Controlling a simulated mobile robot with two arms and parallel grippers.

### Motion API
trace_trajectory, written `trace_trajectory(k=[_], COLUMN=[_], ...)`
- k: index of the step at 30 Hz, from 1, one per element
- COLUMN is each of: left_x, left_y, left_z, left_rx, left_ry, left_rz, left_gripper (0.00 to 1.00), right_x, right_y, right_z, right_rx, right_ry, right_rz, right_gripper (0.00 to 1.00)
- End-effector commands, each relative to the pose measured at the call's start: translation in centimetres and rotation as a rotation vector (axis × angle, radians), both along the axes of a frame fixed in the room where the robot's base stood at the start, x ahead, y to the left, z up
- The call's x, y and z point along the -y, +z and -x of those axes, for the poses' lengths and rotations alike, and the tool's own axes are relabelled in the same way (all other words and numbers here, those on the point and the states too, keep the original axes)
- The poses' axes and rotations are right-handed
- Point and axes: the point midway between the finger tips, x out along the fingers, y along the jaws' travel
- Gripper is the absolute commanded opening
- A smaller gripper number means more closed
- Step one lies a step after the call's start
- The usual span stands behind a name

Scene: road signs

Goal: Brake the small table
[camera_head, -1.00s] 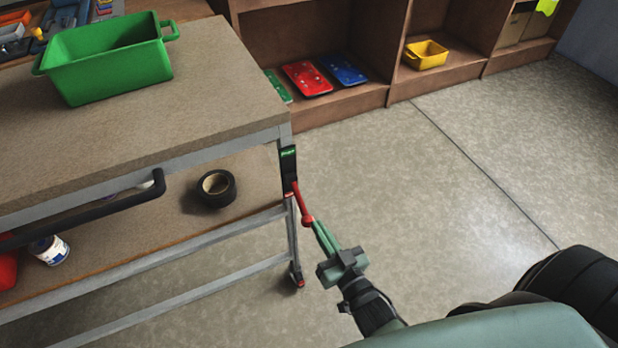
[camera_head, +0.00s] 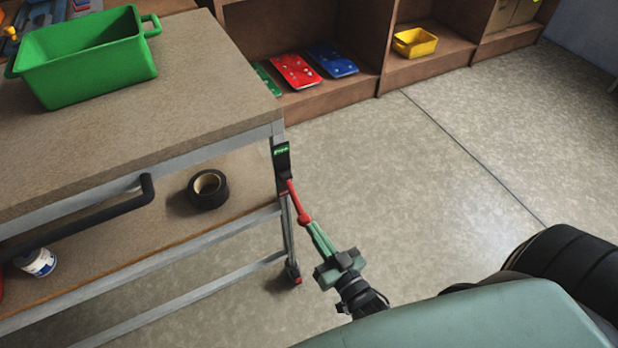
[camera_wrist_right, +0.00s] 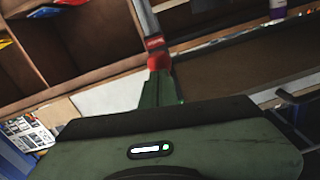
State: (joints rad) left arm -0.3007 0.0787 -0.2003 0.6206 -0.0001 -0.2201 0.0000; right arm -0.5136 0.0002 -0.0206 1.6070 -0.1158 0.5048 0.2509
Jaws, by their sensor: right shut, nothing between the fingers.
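The small table (camera_head: 120,160) has a tan top, a grey frame and a lower shelf, at the left of the head view. At its near right corner hangs a black box (camera_head: 282,158) with a small lit green label, too small to read surely. A slim red piece (camera_head: 297,197) runs from below the box to my right gripper (camera_head: 318,236). The right gripper is shut, its green fingers ending at the red piece. I cannot tell whether this is a lever or the fingertips. Red also shows ahead of the fingers in the right wrist view (camera_wrist_right: 158,62). My left gripper is out of view.
A green bin (camera_head: 85,65) stands on the table; black tape (camera_head: 208,189) lies on its lower shelf. A black handle (camera_head: 90,218) juts from its near side. Behind, a brown shelf holds red and blue plates and a yellow bin (camera_head: 414,43). Floor at right is clear.

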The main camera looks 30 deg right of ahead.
Motion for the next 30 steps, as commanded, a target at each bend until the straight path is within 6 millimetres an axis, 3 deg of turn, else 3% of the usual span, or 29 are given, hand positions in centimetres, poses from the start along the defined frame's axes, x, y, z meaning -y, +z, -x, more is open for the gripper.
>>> trace_trajectory(k=[5,16,30], left_x=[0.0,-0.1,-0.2], left_y=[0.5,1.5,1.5], left_z=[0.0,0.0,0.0], left_rx=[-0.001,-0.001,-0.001], left_ry=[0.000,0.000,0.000], left_rz=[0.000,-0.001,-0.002], left_gripper=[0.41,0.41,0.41], right_x=[0.1,0.5,0.6], right_y=[0.0,-0.1,-0.2], right_z=[1.4,7.1,7.8], right_rx=[-0.003,-0.002,0.000], right_ry=[-0.001,0.000,0.000], right_rz=[0.000,0.000,0.000], right_gripper=[0.00,0.00,0.00])
